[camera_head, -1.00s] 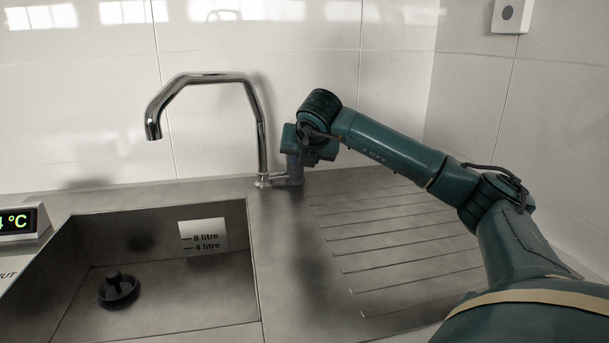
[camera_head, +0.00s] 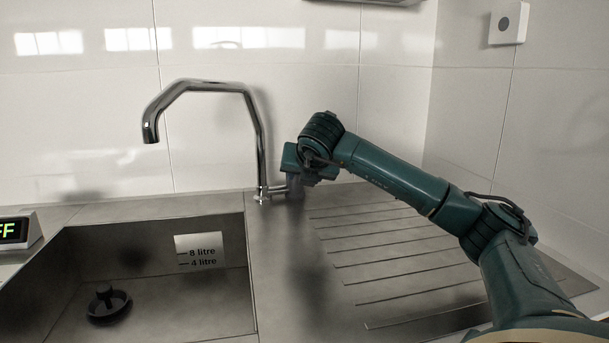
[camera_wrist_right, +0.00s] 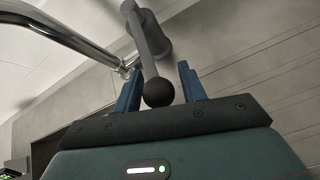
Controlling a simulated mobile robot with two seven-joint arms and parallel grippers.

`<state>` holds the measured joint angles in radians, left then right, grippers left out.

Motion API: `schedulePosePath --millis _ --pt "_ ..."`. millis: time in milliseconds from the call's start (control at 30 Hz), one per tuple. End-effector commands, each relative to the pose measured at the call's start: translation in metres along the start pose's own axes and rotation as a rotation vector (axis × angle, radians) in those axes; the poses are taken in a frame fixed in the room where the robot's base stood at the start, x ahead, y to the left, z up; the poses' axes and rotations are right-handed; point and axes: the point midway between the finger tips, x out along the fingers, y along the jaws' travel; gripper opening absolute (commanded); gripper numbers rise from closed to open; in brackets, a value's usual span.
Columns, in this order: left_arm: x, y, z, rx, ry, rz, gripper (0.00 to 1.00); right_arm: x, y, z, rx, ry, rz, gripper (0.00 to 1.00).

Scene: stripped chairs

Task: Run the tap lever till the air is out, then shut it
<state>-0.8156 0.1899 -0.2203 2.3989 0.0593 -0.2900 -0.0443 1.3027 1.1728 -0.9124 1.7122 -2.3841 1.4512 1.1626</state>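The chrome tap (camera_head: 256,130) stands at the sink's back right edge, its spout over the basin; no water shows at the spout. In the right wrist view, the tap lever (camera_wrist_right: 147,47) is a grey rod ending in a black ball knob (camera_wrist_right: 158,93). My right gripper (camera_wrist_right: 159,85) is open, its blue fingers on either side of the knob with gaps showing on both sides. In the head view the right gripper (camera_head: 293,183) is at the tap's base, and the lever is mostly hidden by it. My left gripper is not in view.
The sink basin (camera_head: 150,240) holds a dark plug-like piece (camera_head: 109,303) and a label (camera_head: 200,251) marked 8 litre and 4 litre. A display (camera_head: 17,232) at the left edge shows green letters ending in FF. The ribbed drainer (camera_head: 400,250) lies clear under my right arm.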

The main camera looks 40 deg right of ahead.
Motion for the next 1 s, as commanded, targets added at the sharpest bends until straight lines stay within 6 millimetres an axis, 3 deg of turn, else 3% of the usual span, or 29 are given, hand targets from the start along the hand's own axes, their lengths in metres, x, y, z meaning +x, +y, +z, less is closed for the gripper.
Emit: schedulePosePath --millis 100,467,1000 --pt "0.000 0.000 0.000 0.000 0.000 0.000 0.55 0.000 0.000 0.000 0.001 0.000 0.001 0.50" --pt "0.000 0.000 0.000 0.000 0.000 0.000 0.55 -0.010 0.001 0.001 0.001 -0.001 0.004 0.50" --pt "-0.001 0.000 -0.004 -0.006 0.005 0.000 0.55 -0.117 0.001 0.001 0.000 -0.001 0.004 0.50"
